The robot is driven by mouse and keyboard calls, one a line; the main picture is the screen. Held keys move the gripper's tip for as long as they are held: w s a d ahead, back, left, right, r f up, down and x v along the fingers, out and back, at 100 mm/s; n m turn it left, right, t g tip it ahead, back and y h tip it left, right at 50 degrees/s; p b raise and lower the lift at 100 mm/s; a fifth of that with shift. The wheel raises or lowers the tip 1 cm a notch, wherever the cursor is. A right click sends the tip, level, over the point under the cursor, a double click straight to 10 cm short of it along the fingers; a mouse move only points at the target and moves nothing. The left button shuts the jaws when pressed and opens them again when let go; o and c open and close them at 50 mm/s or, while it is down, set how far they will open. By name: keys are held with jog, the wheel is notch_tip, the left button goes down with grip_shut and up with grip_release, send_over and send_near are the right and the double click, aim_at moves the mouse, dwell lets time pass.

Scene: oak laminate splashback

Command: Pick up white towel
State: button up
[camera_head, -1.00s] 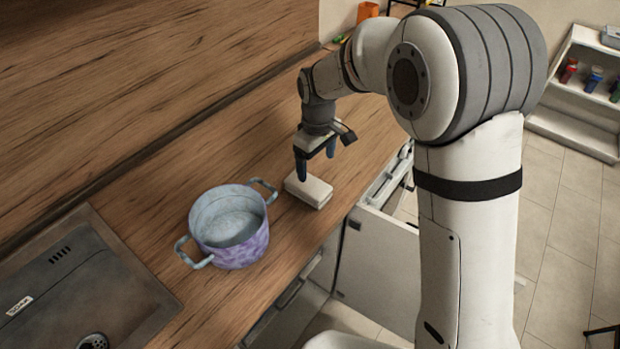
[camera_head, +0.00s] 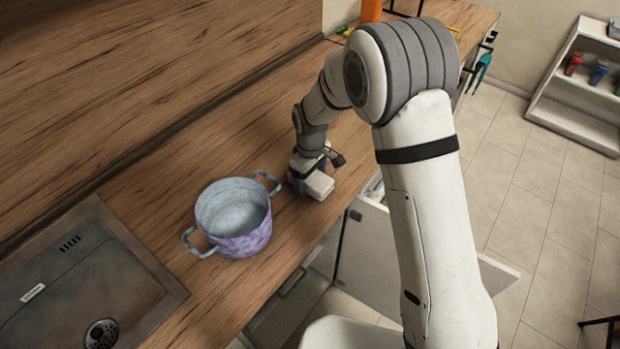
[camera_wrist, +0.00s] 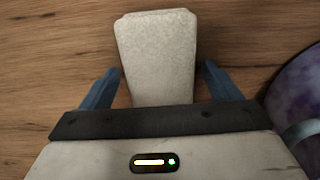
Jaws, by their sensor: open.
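The white towel is a folded, pale block lying on the wooden counter. In the head view the towel (camera_head: 319,185) is partly hidden by my gripper (camera_head: 308,184), which is down over it just right of the pot. In the wrist view the towel (camera_wrist: 158,55) lies between the two blue fingers of my gripper (camera_wrist: 162,85), with a gap on each side. The gripper is open, and neither finger visibly touches the towel. The towel's near end is hidden behind the gripper body.
A purple pot (camera_head: 243,242) with two handles stands close left of the towel; in the wrist view the pot (camera_wrist: 298,95) is near the right finger. A sink (camera_head: 75,285) is at the lower left.

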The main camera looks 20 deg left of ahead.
jog(key=shift+c, duration=0.3)
jog(key=c, duration=1.1)
